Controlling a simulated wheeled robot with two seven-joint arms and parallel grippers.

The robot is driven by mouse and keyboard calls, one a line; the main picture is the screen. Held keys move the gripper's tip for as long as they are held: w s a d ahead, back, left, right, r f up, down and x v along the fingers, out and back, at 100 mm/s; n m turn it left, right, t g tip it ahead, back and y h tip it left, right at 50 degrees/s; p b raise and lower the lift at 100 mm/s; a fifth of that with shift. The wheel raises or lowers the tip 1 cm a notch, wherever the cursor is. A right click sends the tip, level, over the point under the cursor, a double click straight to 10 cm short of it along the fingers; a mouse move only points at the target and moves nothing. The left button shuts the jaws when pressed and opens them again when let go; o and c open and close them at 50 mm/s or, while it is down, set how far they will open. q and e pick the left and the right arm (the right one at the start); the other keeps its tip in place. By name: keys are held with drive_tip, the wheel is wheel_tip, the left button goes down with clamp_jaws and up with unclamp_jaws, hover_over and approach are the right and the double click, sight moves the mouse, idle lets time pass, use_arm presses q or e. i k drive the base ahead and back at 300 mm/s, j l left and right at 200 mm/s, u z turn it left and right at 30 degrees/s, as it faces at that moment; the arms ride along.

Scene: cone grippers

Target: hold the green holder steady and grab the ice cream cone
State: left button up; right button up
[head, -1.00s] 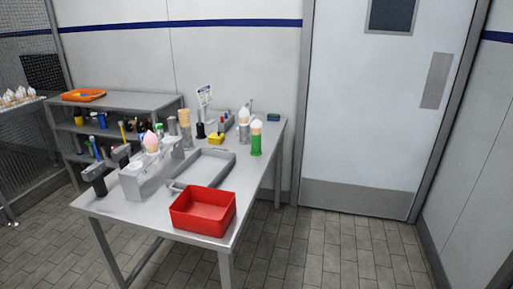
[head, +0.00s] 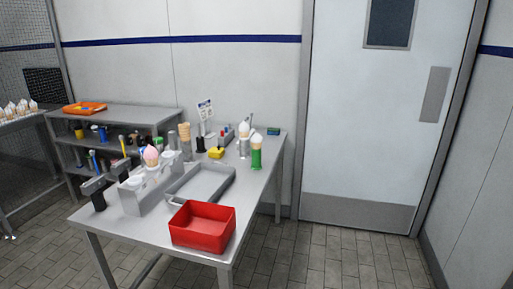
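The green holder (head: 256,159) stands upright near the right edge of the metal table. A cone with white ice cream (head: 257,140) sits upright in its top. Both are small in the head view and seen from a distance. Neither of my grippers shows in this view, and nothing is touching the holder.
Another white-topped cone (head: 244,131) stands just left of the holder. Free floor lies right of the table, before the door (head: 372,120).

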sight(255, 140)
drive_tip(key=i+l+u, duration=0.2)
drive_tip(key=i+l, duration=0.15)
drive_tip(key=i, duration=0.2)
drive_tip(key=i+l+u, duration=0.2)
drive_tip(key=i+l, duration=0.2)
drive_tip(key=i+l+u, duration=0.2)
drive_tip(key=i+l, duration=0.35)
drive_tip(key=i+l+u, duration=0.2)
drive_tip(key=i+l, duration=0.25)
drive_tip(key=i+l+u, duration=0.2)
drive_tip(key=i+l, duration=0.15)
drive_tip(key=l, duration=1.15)
